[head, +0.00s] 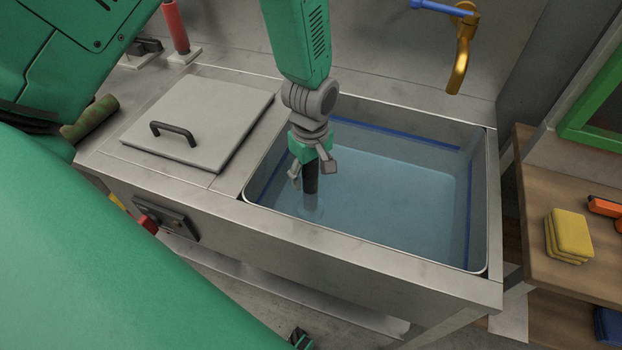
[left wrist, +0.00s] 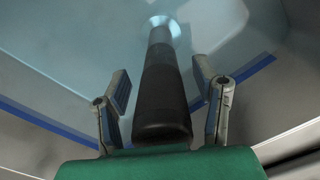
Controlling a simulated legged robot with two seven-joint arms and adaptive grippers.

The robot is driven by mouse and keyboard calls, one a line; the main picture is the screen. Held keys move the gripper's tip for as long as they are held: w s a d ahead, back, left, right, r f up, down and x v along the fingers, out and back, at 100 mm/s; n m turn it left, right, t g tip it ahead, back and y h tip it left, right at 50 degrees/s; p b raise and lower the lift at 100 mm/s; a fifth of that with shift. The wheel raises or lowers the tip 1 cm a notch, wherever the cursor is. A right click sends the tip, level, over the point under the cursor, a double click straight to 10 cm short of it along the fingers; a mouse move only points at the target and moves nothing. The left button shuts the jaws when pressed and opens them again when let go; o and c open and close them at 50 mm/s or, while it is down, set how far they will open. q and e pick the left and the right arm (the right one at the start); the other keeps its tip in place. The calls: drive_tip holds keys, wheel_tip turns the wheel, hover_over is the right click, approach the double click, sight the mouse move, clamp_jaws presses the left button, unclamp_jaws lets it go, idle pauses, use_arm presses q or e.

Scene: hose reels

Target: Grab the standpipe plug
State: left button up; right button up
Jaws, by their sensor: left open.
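The standpipe plug (head: 311,184) is a dark upright tube standing in the water of the sink basin (head: 400,270). In the left wrist view the plug (left wrist: 160,95) runs between the fingers, with its wide black top near the palm and its far end at a pale round spot on the basin floor. My left gripper (head: 311,170) points down over the plug with its fingers spread on either side. In the left wrist view the gripper (left wrist: 165,105) shows gaps between both fingers and the plug.
A grey lid with a dark handle (head: 199,115) covers the counter left of the basin. A brass tap (head: 461,55) hangs behind it. Yellow sponges (head: 568,237) and an orange tool (head: 604,207) lie on a wooden shelf at right. Open water lies right of the plug.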

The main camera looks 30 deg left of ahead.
use_arm(q)
drive_tip(key=c, duration=1.2)
drive_tip(key=shift+d, duration=0.1)
clamp_jaws()
drive_tip(key=shift+r, duration=0.15)
